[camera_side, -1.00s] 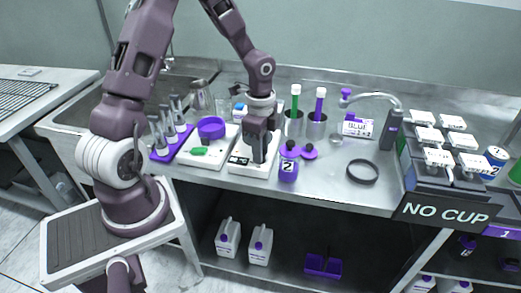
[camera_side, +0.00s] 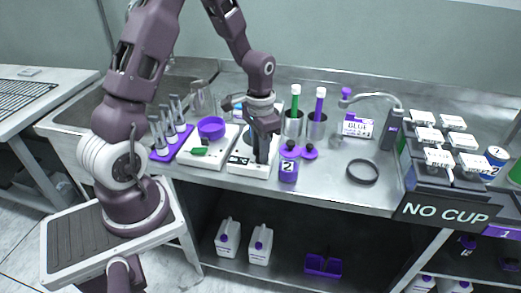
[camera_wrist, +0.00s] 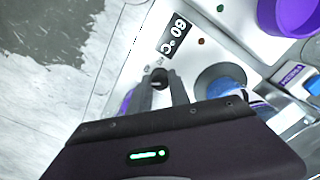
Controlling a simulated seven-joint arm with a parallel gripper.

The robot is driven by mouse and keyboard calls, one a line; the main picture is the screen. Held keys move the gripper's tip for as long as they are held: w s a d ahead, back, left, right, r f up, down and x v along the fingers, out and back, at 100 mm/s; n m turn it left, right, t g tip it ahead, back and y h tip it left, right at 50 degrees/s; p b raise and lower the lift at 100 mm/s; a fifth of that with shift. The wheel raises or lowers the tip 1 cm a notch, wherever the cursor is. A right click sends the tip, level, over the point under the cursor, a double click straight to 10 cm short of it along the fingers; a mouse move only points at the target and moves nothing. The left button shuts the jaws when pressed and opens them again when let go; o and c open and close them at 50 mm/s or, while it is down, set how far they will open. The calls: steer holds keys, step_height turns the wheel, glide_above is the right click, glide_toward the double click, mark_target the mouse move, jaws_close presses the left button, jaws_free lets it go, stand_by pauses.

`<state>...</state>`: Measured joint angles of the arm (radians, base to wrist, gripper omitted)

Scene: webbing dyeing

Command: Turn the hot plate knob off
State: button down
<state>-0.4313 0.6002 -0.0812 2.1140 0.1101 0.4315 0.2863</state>
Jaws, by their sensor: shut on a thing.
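The white hot plate (camera_side: 246,169) stands on the steel bench near its front edge, and it also shows in the wrist view (camera_wrist: 205,50). Its dark display (camera_wrist: 174,38) reads 80 °C. The small dark knob (camera_wrist: 159,74) sits on the front panel beside the display. My gripper (camera_side: 261,160) points down over the hot plate's front right part. In the wrist view my gripper's two fingertips (camera_wrist: 160,80) lie either side of the knob, shut on it. In the side view the knob is hidden by the fingers.
Left of the hot plate is a white device with a purple bowl (camera_side: 210,127), beyond it a purple rack (camera_side: 163,153). A purple jar marked 2 (camera_side: 288,170) stands close on the right.

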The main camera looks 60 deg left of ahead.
steer(key=n, duration=0.5)
steer(key=shift+n, duration=0.7)
steer(key=c, duration=1.2)
jaws_free()
steer(key=shift+r, duration=0.1)
step_height(320, 180, up, 7)
steer(key=shift+f, duration=0.1)
